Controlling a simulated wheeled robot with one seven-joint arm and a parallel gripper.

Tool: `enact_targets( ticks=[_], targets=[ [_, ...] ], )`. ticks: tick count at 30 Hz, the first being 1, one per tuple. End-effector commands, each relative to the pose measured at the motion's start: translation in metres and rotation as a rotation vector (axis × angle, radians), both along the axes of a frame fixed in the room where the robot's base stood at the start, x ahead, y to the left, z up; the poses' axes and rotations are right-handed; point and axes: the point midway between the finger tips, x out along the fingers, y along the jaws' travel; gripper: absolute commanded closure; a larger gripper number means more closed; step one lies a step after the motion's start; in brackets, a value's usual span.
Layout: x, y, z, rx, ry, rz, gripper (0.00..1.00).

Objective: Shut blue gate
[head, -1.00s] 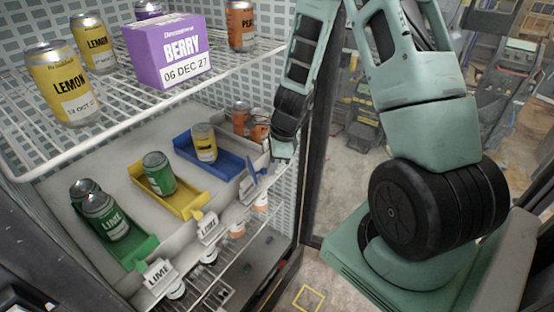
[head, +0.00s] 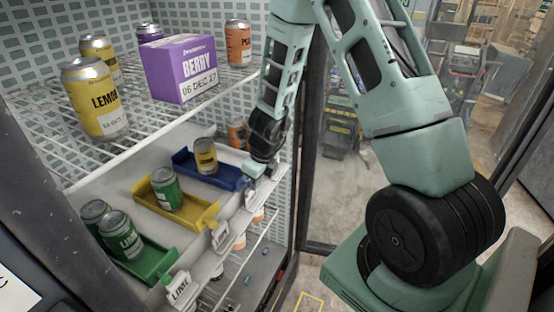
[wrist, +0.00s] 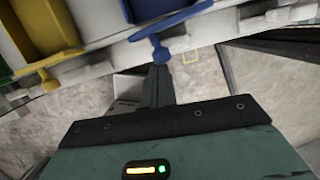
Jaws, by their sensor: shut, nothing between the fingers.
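The blue tray (head: 222,176) lies on the middle shelf with a yellow can (head: 205,155) in it. The blue gate (head: 243,182) lies across the tray's front end, partly hidden by my gripper in the head view. In the wrist view the blue gate (wrist: 172,30) shows as a blue bar across the tray end with a knob (wrist: 159,50) pointing out, much like the yellow one beside it. My gripper (head: 254,172) is shut and empty, just at the front of the blue tray. In the wrist view its fingers (wrist: 158,84) are below the knob; contact is unclear.
The yellow tray (head: 185,212) and green tray (head: 150,258) hold cans to the left. A wire shelf above carries yellow cans, a purple BERRY box (head: 180,70) and an orange can (head: 238,42). The dark door frame (head: 306,150) stands close to the right of my gripper.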

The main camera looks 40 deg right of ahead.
Motion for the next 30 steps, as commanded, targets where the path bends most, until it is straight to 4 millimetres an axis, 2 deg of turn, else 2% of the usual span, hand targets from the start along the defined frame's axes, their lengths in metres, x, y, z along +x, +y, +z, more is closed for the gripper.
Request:
enact_targets(
  ticks=[9, 30],
  targets=[
    [0.0031, 0.0063, 0.0000, 0.001, 0.000, 0.003, 1.00],
    [0.0080, 0.0042, 0.0018, 0.000, 0.000, 0.003, 1.00]
  ],
)
